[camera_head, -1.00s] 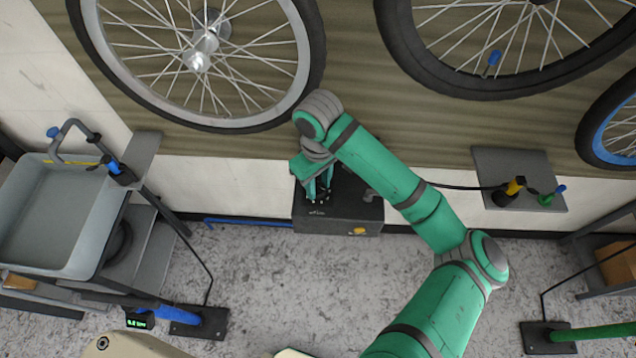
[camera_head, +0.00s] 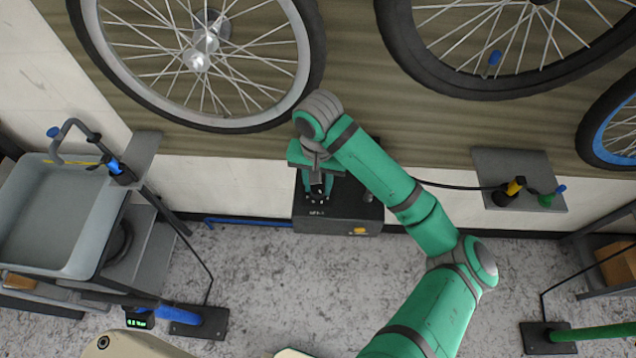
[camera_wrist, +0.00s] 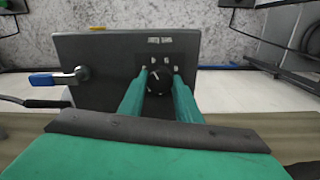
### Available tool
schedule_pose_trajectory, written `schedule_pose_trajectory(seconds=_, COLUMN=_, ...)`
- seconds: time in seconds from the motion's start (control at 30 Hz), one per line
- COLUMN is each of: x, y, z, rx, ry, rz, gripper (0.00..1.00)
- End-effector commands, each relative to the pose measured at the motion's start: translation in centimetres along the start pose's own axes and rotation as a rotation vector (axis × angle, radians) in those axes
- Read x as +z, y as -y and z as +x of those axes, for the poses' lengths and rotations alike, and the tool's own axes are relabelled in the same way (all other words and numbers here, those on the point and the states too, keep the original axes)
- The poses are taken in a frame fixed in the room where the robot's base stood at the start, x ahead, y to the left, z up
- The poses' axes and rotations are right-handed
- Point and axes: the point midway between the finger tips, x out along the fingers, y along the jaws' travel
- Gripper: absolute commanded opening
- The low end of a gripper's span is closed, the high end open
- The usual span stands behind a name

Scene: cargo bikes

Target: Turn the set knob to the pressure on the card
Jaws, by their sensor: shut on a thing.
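The set knob (camera_wrist: 158,83) is a dark round knob with a pale pointer mark, on the face of a black box (camera_head: 340,212) by the wall. Pale scale marks surround it, too small to read. My gripper (camera_head: 317,190) is over the box's left part in the head view. In the wrist view my gripper (camera_wrist: 159,85) has its two green fingers on either side of the knob, shut on it. A small display with green digits (camera_head: 138,322) shows at lower left in the head view, its text too small to read surely. I cannot make out a card.
A blue-handled valve (camera_wrist: 62,78) sits on the box, beside the knob. A black hose (camera_head: 450,187) leads right to a grey shelf (camera_head: 530,170). Wheels hang above; a grey basin (camera_head: 50,215) stands left. Speckled floor (camera_head: 270,275) lies open in front.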

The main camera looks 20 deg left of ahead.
Motion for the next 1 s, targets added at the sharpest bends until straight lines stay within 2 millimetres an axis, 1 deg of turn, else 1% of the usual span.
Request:
schedule_pose_trajectory(seconds=0.2, x=-0.15, y=0.24, z=-0.09, rx=-0.007, ry=-0.006, rz=0.182, gripper=0.08)
schedule_pose_trajectory(seconds=0.5, x=-0.17, y=0.23, z=-0.09, rx=-0.008, ry=-0.006, rz=0.359, gripper=0.08)
schedule_pose_trajectory(seconds=0.7, x=-0.11, y=0.24, z=-0.08, rx=-0.007, ry=-0.004, rz=0.415, gripper=0.08)
schedule_pose_trajectory(seconds=1.0, x=-0.06, y=0.26, z=-0.07, rx=-0.005, ry=-0.003, rz=0.435, gripper=0.08)
